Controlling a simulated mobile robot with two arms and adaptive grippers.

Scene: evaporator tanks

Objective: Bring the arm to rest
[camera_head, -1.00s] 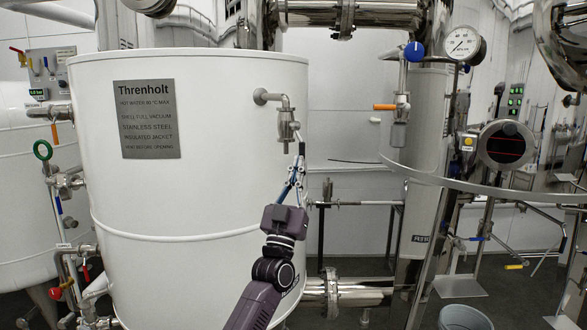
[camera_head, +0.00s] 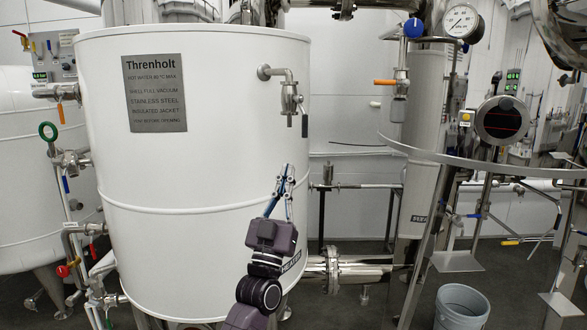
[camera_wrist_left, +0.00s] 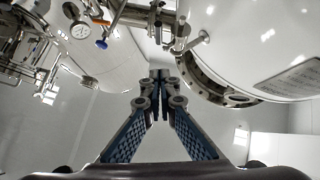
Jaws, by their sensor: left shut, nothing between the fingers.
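My left gripper (camera_head: 286,173) is in front of the lower right side of the white Threnholt tank (camera_head: 190,240). It points upward, below the small tap (camera_head: 289,97) on the tank, and is apart from the tap. In the left wrist view its fingers (camera_wrist_left: 159,82) meet at the tips with nothing between them. My right gripper is in neither view.
A round pressure gauge (camera_head: 463,22) and a blue-knobbed valve (camera_head: 413,28) stand at the upper right. A curved metal rail (camera_head: 470,174) crosses the right side. A grey bucket (camera_head: 462,306) is on the floor at lower right. Pipes run right of the tank's base.

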